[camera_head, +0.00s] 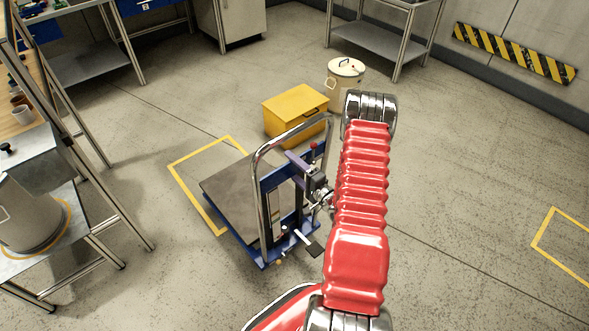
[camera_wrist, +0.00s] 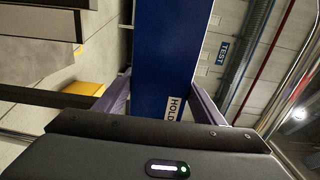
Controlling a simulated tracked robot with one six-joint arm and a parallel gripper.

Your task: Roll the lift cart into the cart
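The lift cart stands on the floor in the head view, with a grey platform (camera_head: 240,190), a blue frame and a chrome loop handle (camera_head: 259,180). Its platform overlaps part of a yellow floor outline (camera_head: 190,195); the handle end lies outside the outline. My gripper (camera_head: 302,172) is at the handle side of the cart, partly behind my red arm. In the wrist view my gripper (camera_wrist: 162,100) has its two purple fingers wide apart. Whether the fingers touch the handle I cannot tell.
A yellow box (camera_head: 290,112) and a lidded pot (camera_head: 345,85) stand behind the cart. A bench (camera_head: 85,215) with a metal vessel is at left. Tables line the back. Another yellow outline (camera_head: 560,245) lies at right, with clear floor before it.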

